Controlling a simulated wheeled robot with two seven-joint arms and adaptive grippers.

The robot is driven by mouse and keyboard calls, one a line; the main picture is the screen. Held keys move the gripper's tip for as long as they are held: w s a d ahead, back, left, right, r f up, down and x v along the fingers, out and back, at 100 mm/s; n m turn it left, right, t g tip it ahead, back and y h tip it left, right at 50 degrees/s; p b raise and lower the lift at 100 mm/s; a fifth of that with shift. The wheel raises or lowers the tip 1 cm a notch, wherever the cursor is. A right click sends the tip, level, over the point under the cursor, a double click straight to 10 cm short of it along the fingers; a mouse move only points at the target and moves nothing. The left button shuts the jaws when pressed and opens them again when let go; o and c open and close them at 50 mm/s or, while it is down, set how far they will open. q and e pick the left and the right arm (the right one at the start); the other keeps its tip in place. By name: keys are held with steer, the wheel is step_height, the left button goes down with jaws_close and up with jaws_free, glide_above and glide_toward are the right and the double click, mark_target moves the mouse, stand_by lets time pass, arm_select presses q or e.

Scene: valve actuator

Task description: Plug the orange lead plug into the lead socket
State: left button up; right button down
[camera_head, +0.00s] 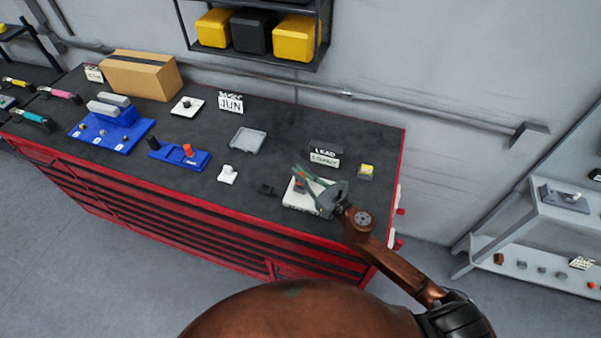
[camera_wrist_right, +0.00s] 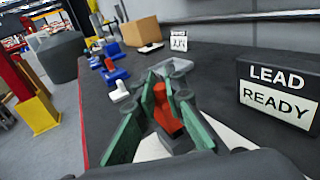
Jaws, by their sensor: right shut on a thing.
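My right gripper (camera_head: 312,186) is shut on an orange-red plug (camera_wrist_right: 167,112), taken to be the lead plug. In the wrist view the plug stands between the green-sided fingers (camera_wrist_right: 160,98). In the head view the gripper is over a white plate (camera_head: 290,203) near the bench's front right; the fingers hide most of the plug and its lower end. Whether the plug sits in a socket cannot be told. A black sign (camera_head: 325,155) stands behind the plate and reads LEAD READY in the wrist view (camera_wrist_right: 276,90). My left gripper is not in view.
A small dark block (camera_head: 266,189) lies left of the plate, a yellow-topped block (camera_head: 366,171) right of it. A blue holder (camera_head: 168,156) carries black and orange pieces. A grey tray (camera_head: 248,139) and white-based knob (camera_head: 228,174) stand between. The bench's red edge (camera_head: 345,262) is close.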

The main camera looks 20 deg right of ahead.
steer(key=shift+f+b, duration=0.6)
steer(key=shift+f, duration=0.05)
steer(key=c, duration=1.9)
jaws_free()
steer(key=shift+c, duration=0.2)
steer(key=v, duration=1.2)
